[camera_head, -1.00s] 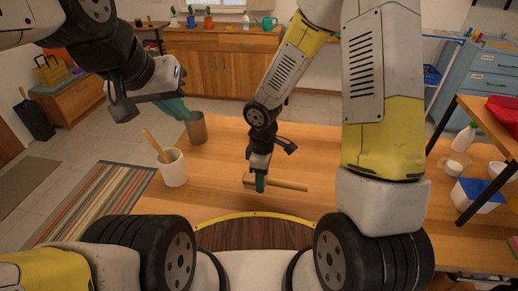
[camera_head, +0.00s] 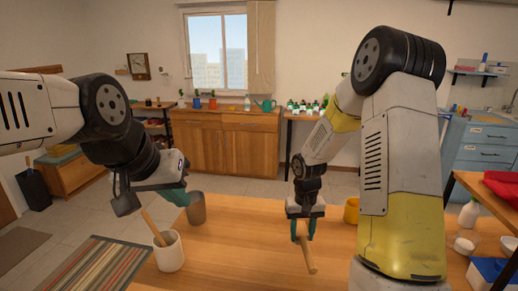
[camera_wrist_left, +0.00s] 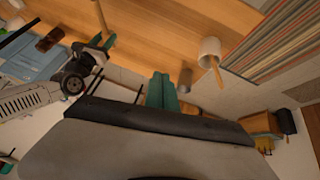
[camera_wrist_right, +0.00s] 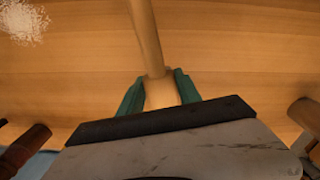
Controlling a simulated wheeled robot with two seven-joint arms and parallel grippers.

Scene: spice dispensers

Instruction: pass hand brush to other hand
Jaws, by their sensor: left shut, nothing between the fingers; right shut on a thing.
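The hand brush (camera_head: 308,258) shows as a light wooden handle below my right gripper (camera_head: 303,229) in the head view, pointing toward the front of the table. In the right wrist view the handle (camera_wrist_right: 146,35) runs up from between the teal fingers of the right gripper (camera_wrist_right: 160,92), which is shut on it. I see no bristles clearly. My left gripper (camera_head: 178,196) is shut and empty at the left, near a grey metal cup (camera_head: 197,210). Its teal fingers (camera_wrist_left: 162,92) are together in the left wrist view.
A white crock (camera_head: 169,254) with a wooden utensil stands at the table's left, close to my left gripper. A yellow container (camera_head: 351,211) is right of the right gripper. A white speckled patch (camera_wrist_right: 22,22) lies on the wood. The table between the grippers is clear.

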